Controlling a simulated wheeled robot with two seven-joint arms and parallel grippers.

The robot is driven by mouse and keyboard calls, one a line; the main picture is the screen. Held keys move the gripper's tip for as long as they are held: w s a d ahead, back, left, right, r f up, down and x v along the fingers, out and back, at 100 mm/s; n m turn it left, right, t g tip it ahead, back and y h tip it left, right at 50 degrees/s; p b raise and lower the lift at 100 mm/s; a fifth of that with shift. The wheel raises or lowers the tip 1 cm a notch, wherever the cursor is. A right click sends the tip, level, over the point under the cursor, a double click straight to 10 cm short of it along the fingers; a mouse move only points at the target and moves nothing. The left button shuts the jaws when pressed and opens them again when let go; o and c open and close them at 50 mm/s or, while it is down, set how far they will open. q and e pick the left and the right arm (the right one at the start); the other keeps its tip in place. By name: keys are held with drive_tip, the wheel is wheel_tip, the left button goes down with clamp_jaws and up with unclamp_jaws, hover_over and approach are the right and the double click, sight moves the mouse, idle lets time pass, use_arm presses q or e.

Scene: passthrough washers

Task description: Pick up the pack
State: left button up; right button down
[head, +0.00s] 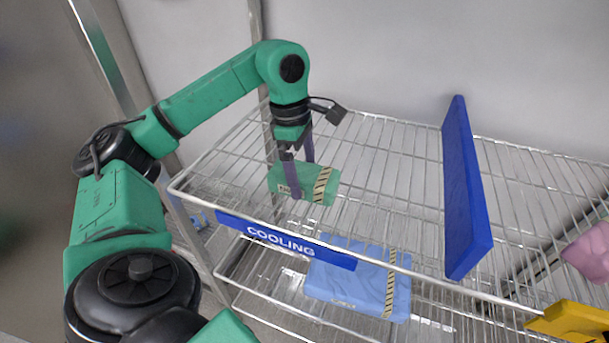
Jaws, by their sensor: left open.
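A green pack (315,180) with a black-and-cream striped band lies on the top wire shelf (390,150), behind the blue COOLING label. My left gripper (302,180) points down at the pack's left part, with its purple fingers apart. One finger is in front of the pack and the other is towards its back edge. I cannot tell whether the fingers touch it. A larger blue pack (350,283) with a similar striped band lies on the lower shelf. My right gripper is not in view.
A blue COOLING label (284,240) runs along the shelf's front edge. An upright blue divider (464,190) stands right of the green pack, with bare wire between them. A pink object (588,252) and a yellow object (572,322) are at the far right.

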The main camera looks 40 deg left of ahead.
use_arm(q)
drive_tip(key=shift+d+f, duration=0.1)
drive_tip(key=shift+f, duration=0.45)
drive_tip(key=c, duration=1.3)
